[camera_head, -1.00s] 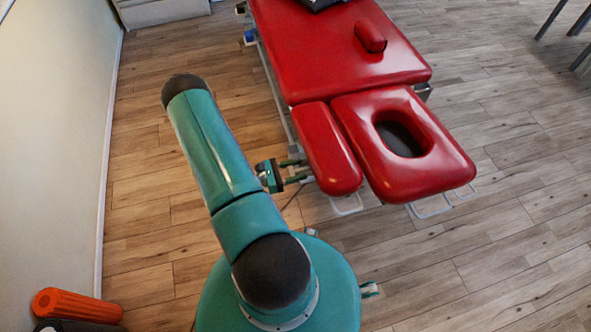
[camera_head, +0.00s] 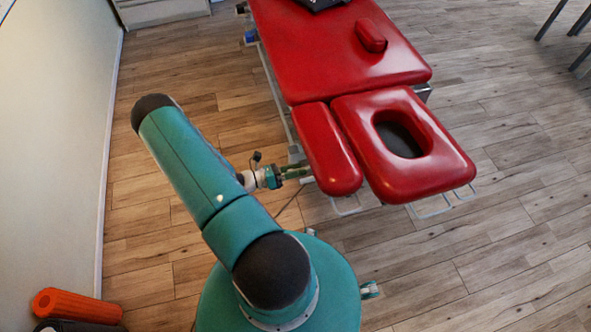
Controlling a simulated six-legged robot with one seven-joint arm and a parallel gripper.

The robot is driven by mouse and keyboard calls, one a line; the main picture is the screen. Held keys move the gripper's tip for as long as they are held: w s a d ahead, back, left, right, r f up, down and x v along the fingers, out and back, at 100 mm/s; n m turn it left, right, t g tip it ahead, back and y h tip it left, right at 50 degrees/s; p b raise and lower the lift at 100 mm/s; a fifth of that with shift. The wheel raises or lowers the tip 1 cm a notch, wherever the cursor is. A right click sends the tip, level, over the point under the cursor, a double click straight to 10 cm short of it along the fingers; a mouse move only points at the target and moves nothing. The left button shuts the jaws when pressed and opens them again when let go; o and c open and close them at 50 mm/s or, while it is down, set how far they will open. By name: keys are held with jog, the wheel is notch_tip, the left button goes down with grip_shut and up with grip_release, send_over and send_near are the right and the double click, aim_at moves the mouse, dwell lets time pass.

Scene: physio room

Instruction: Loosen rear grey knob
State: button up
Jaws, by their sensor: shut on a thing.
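The red treatment table (camera_head: 340,50) stands at the upper middle, with a narrow red armrest pad (camera_head: 328,150) and a red face-hole headrest (camera_head: 440,165) at its near end. My gripper (camera_head: 303,170) is at the left edge of the armrest pad, pointing right. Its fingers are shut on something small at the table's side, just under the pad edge. The grey knob itself is hidden by the fingers and the pad, so I cannot make out its shape or how far it is turned.
A red bolster (camera_head: 370,36) and a dark item (camera_head: 320,3) lie on the table. Metal frame loops (camera_head: 432,208) stick out under the headrest. An orange roller (camera_head: 75,305) lies by the left wall.

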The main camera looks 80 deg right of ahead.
jog(key=n, duration=0.5)
jog(key=shift+w+f+n, duration=0.1)
jog(key=shift+w+n, duration=0.05)
jog(key=shift+n, duration=0.15)
jog(key=n, duration=0.5)
jog(key=shift+d+f+n, duration=0.1)
jog(key=shift+f+n, duration=0.05)
jog(key=shift+n, duration=0.15)
jog(key=o, duration=1)
jog(key=v, duration=1.3)
jog(key=shift+w+a, duration=0.2)
jog(key=shift+w, duration=0.1)
